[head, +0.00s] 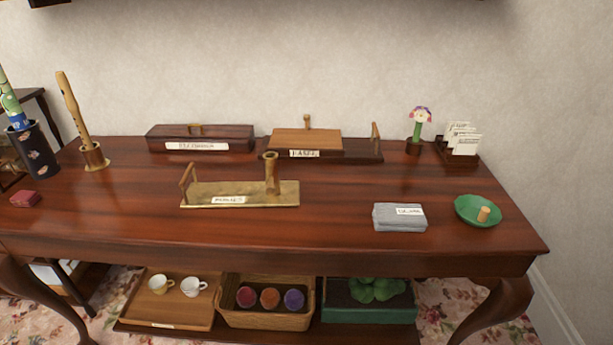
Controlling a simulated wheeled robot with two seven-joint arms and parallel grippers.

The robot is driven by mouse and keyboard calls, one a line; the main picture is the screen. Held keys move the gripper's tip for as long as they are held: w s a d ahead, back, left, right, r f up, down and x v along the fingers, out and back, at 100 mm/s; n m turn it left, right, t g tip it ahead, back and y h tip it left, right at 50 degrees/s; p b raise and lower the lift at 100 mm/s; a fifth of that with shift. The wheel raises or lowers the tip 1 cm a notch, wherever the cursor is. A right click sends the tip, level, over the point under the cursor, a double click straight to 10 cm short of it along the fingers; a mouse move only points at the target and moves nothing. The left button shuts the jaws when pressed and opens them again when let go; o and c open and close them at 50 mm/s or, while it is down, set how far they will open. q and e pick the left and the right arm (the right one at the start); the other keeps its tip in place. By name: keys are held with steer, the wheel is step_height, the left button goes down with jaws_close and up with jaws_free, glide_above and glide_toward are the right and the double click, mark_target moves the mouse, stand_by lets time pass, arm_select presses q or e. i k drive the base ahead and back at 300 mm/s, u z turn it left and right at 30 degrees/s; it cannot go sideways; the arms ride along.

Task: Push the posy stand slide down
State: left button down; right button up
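A low brass stand (240,194) lies on the front middle of the wooden table. It has an upright handle-like frame at its left end, an upright brass tube (271,172) at its right end, and a paper label on its front whose lettering is too small to read surely; it may be the posy stand. I cannot tell which part is the slide or how high it sits. A small flower posy (420,115) with a green stem stands upright in a dark cup at the back right, apart from the brass stand. Neither gripper is in view.
A long dark box (201,138) and a wooden easel-labelled board (307,140) stand behind. A grey folded cloth (399,218) and a green dish (478,211) lie at right, a recorder (72,115) in a holder at left. The tabletop around the brass stand is mostly clear.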

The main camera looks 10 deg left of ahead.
mark_target(270, 188)
steer(key=z, duration=2.2)
steer(key=k, duration=0.9)
steer(key=u, duration=1.25)
steer(key=i, duration=0.5)
steer(key=u, duration=0.05)
